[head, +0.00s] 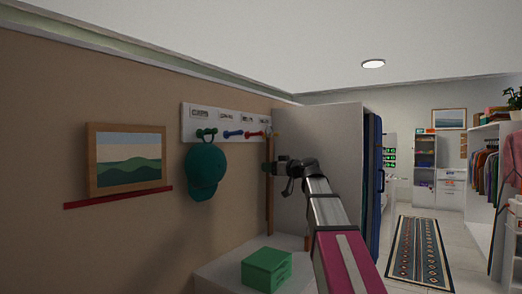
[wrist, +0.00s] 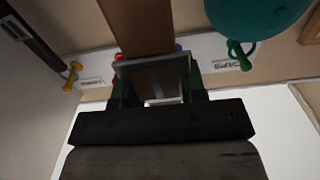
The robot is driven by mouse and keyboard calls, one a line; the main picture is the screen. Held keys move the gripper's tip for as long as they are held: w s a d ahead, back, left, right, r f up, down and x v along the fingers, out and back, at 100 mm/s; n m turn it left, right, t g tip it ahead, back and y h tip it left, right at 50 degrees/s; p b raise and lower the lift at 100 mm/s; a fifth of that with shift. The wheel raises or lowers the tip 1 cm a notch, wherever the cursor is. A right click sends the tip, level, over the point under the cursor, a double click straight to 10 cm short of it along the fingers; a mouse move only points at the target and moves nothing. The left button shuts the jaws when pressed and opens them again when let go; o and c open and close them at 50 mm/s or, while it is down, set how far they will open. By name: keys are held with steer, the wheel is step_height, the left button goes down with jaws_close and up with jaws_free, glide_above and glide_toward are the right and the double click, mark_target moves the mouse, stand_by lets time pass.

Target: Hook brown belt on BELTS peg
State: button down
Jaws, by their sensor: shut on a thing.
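The brown belt (head: 269,205) hangs as a long vertical strip at the right end of the peg board (head: 191,121). My gripper (head: 269,167) is shut on it. In the wrist view the brown strap (wrist: 140,25) runs up from a grey square frame, apparently its buckle (wrist: 154,66), between the fingers. The board has a green peg (head: 207,133), a blue peg (head: 233,134) and a red peg (head: 255,133). A yellow peg (wrist: 73,73) shows in the wrist view, apart from the belt. The label reading BELTS cannot be made out.
A teal cap (head: 205,172) hangs on the green peg, beside a CAPS label (wrist: 224,63). A white wardrobe panel (head: 320,140) stands right of the board. A green box (head: 266,269) sits on the white surface (head: 222,274) below. A framed picture (head: 127,160) is at left.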

steer(key=w+d, duration=0.4)
steer(key=w, duration=1)
steer(key=f+x, duration=0.1)
steer(key=x, duration=1)
steer(key=shift+w, duration=0.3)
stand_by(0.4)
steer(key=shift+a+f, duration=0.1)
stand_by(0.4)
steer(key=c, duration=0.6)
jaws_free()
